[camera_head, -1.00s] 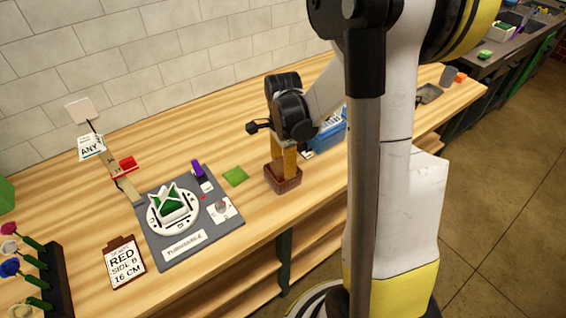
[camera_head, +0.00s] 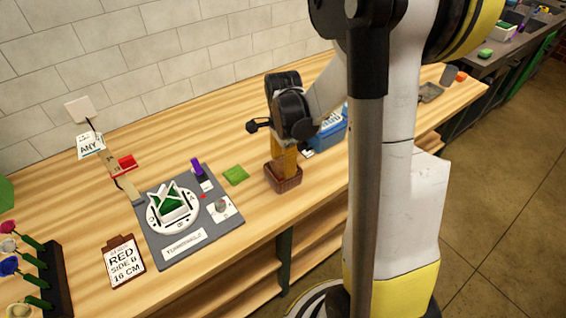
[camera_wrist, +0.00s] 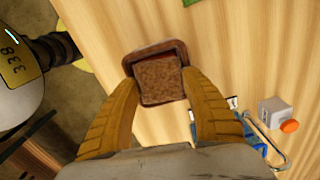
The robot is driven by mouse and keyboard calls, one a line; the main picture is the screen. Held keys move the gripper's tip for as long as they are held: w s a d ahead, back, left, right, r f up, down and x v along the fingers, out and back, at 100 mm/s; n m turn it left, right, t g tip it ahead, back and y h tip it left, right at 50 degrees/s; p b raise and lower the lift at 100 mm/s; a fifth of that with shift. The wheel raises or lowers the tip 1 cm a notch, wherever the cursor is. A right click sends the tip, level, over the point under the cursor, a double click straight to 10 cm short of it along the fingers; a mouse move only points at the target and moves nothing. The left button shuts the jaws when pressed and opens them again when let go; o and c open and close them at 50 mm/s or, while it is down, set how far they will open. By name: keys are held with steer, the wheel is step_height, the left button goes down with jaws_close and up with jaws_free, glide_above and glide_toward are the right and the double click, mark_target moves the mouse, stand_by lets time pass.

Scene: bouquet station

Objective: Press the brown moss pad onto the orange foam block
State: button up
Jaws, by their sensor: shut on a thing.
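The brown moss pad (camera_wrist: 160,84) is a square, rough-textured piece in a reddish-brown tray (camera_wrist: 140,55) in the wrist view. The tray (camera_head: 284,185) stands on the table in the head view. My gripper (camera_head: 283,170) points down into it, with its yellow fingertips inside the rim. In the wrist view my gripper (camera_wrist: 160,92) has a finger on each side of the pad and is shut on it. A small orange thing (camera_head: 460,76) lies at the table's far right; I cannot tell whether it is the foam block.
A green pad (camera_head: 235,175) lies left of the tray. Further left is a grey board (camera_head: 170,253) with a round turntable holding a white-and-green piece. A blue container (camera_head: 331,133) stands close behind the tray. Flowers and a clipboard (camera_head: 124,262) are at the left.

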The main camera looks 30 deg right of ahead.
steer(key=shift+f, duration=0.1)
stand_by(0.3)
steer(key=o, duration=1.3)
steer(key=shift+c, duration=0.2)
steer(key=shift+r+p, duration=2.1)
steer(key=shift+r, duration=0.9)
steer(key=shift+a, duration=0.1)
